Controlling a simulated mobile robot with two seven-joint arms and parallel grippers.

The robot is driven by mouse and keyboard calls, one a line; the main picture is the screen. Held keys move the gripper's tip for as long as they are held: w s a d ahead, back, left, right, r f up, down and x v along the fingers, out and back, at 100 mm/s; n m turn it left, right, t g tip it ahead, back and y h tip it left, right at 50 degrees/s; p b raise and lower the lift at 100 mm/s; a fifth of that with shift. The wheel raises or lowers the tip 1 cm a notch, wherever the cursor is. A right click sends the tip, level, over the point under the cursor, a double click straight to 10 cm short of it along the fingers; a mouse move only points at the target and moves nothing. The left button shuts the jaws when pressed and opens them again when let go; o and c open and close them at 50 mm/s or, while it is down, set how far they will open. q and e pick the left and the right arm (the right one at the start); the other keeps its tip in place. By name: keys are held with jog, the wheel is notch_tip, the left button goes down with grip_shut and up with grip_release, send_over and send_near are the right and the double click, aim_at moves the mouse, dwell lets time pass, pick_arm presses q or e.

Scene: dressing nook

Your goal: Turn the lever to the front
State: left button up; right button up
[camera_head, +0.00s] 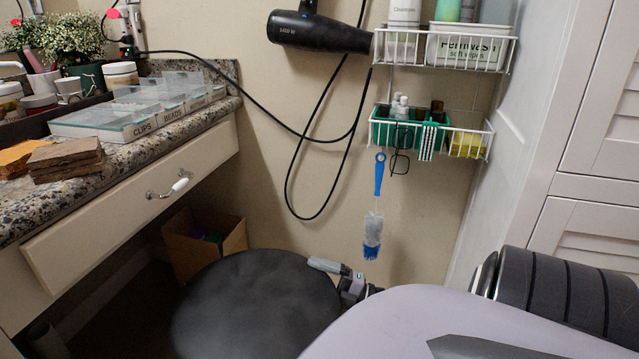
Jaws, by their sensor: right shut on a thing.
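A round black stool seat (255,310) stands at the bottom middle of the view. A grey lever with a rounded grip (325,265) shows at the seat's right rear edge, pointing left. My right gripper (350,285) is at the lever's right end and is shut on it. The gripper's fingers are small and partly hidden behind my own pale arm link. Where the lever joins the stool is hidden. My left gripper is out of view.
A granite counter (215,108) with a white drawer (140,200) runs along the left. A cardboard box (203,246) stands below it. Wire racks (445,47) and a blue brush (373,215) hang on the wall. A pale louvred cabinet (585,205) is at the right.

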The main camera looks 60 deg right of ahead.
jog(key=shift+w+d+f+g+y, duration=0.1)
jog(key=shift+w+g+y, duration=0.3)
jog(key=shift+y, duration=0.3)
jog(key=shift+w+n, duration=0.1)
jog(key=shift+n, duration=0.2)
jog(key=o, duration=1.2)
jog(key=shift+o, duration=0.2)
jog(key=v, duration=0.7)
jog(key=shift+f, duration=0.1)
